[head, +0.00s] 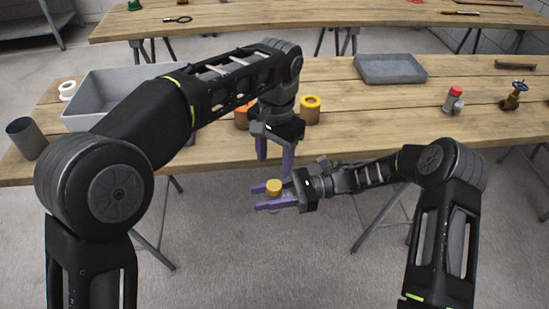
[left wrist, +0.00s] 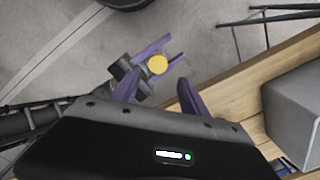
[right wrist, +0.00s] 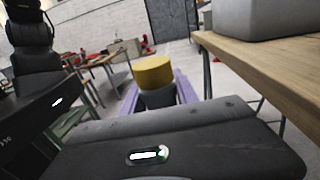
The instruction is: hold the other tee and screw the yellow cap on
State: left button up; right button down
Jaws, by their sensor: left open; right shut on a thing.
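The yellow cap (head: 273,186) sits on top of a grey piece that looks like the tee (right wrist: 158,98), between the purple fingers of my right gripper (head: 260,197). That gripper is shut on the grey piece and holds it in the air in front of the table. The cap also shows in the right wrist view (right wrist: 152,71) and from above in the left wrist view (left wrist: 157,65). I cannot tell how far it is screwed on. My left gripper (head: 275,158) is open and empty, pointing down above the cap, apart from it. Another grey tee with a red cap (head: 453,101) stands on the table at right.
The wooden table (head: 340,125) holds a grey bin (head: 110,82), a shallow grey tray (head: 390,68), a brass valve with a blue handle (head: 513,96), a yellow-orange roll (head: 310,111) and a dark cylinder (head: 26,138). The grippers are over open floor before its front edge.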

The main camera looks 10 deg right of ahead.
aim_at(274, 184)
pick_arm(q)
jog(key=n, duration=0.4)
jog(key=shift+s, duration=0.1)
jog(key=shift+f, duration=4)
jog(key=shift+c, duration=0.3)
grip_shut()
jog(key=shift+o, duration=1.2)
grip_release()
jog(key=shift+r, duration=0.15)
jog(key=shift+r, duration=3.6)
